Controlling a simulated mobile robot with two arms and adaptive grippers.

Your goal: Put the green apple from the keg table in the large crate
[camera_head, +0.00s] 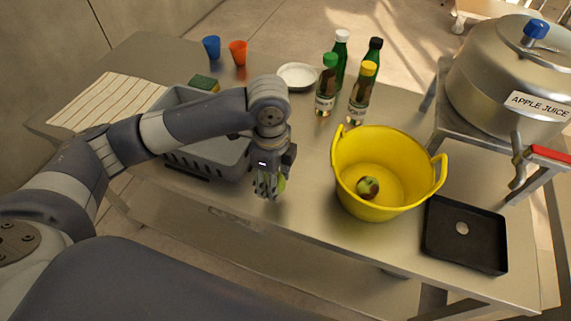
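My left gripper (268,187) points down over the metal table, just right of the grey crate (243,165). Its fingers are closed around a green apple (282,184), which is mostly hidden behind them. I cannot tell whether the apple touches the table. The grey crate is an open basket with slotted sides, partly covered by my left arm. My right gripper is not in view.
Several bottles (326,92) and a white plate (296,76) are behind. A black tray (465,254) and a steel keg (490,80) are at the right.

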